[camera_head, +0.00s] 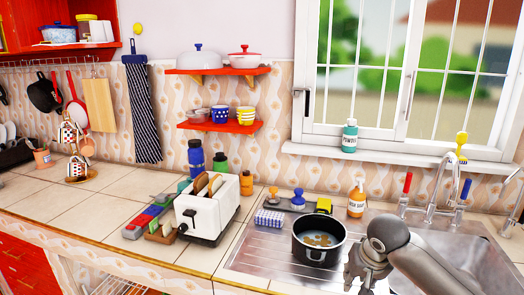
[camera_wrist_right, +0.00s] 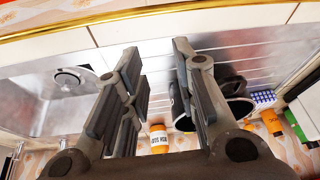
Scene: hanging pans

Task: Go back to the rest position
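My right gripper (camera_head: 364,277) is over the front of the sink unit, just right of the black pot. In the right wrist view its two fingers (camera_wrist_right: 157,60) are spread wide with nothing between them. The black pot (camera_head: 305,250) stands upright on the steel drainboard, with brownish bits inside. It also shows in the right wrist view (camera_wrist_right: 240,108), partly hidden behind one finger. My left gripper is not in view.
A white toaster (camera_head: 207,212) with bread stands left of the drainboard (camera_head: 262,250). An orange soap bottle (camera_head: 357,200) stands behind the pot and a faucet (camera_head: 437,190) rises behind the sink. Red shelves (camera_head: 220,127) hold bowls and cups. The counter's left part (camera_head: 130,185) has clear room.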

